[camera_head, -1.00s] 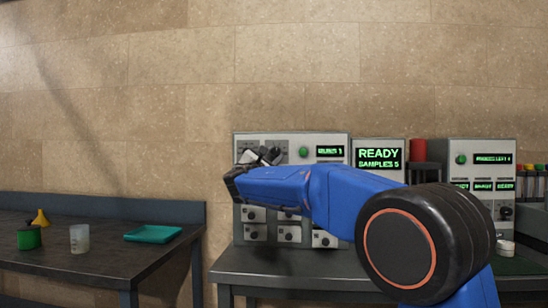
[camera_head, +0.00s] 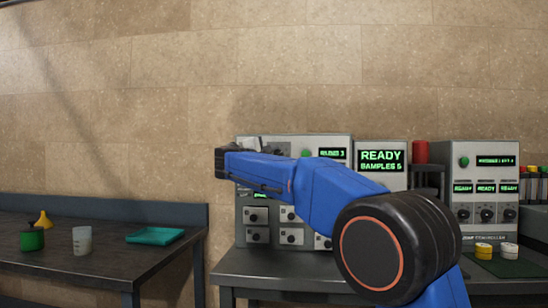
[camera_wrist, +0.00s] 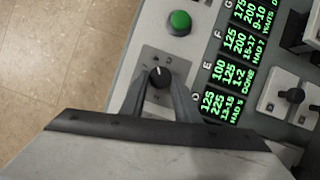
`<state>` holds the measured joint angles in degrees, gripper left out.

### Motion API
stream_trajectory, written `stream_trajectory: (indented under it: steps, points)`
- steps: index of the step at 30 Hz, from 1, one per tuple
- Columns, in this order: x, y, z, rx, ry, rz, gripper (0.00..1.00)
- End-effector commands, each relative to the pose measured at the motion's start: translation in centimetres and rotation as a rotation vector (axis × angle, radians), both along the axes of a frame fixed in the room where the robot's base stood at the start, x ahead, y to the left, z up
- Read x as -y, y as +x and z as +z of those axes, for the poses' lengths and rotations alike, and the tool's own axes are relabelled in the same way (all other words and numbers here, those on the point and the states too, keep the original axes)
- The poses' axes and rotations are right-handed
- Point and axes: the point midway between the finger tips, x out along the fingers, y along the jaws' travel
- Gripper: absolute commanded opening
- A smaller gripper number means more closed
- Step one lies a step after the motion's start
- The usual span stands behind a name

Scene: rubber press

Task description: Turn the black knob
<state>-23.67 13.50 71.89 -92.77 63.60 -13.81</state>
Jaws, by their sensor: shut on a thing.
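The black knob (camera_wrist: 160,76) sits on a grey square plate on the machine's panel in the wrist view, with a white pointer line on it. My gripper (camera_wrist: 158,84) has one finger on each side of the knob and is shut on it. In the head view my gripper (camera_head: 250,146) is at the top left of the grey control panel (camera_head: 341,143), and the knob is hidden there. A green button (camera_wrist: 179,22) is just beyond the knob in the wrist view, beside lit green text displays (camera_wrist: 235,70).
More small black knobs (camera_wrist: 291,95) on white plates lie to the right in the wrist view. A READY screen (camera_head: 380,160) and a second control box (camera_head: 482,150) stand right of the panel. A dark table (camera_head: 70,270) with a teal tray (camera_head: 153,236) is at left.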

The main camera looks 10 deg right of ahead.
Motion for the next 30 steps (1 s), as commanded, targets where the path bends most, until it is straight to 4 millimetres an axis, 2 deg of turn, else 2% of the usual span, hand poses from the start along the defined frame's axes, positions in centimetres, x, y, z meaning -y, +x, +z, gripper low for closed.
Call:
stream_trajectory:
  steps: [17,18,19,30]
  points:
    - [0.08,0.01,-0.1,0.007,0.029,-0.003,0.06]
    - [0.08,0.01,-0.1,0.007,0.029,-0.003,0.38]
    - [0.07,0.01,-0.09,0.007,0.028,-0.002,0.45]
    - [-0.17,-0.18,-0.01,0.008,0.028,0.0,0.47]
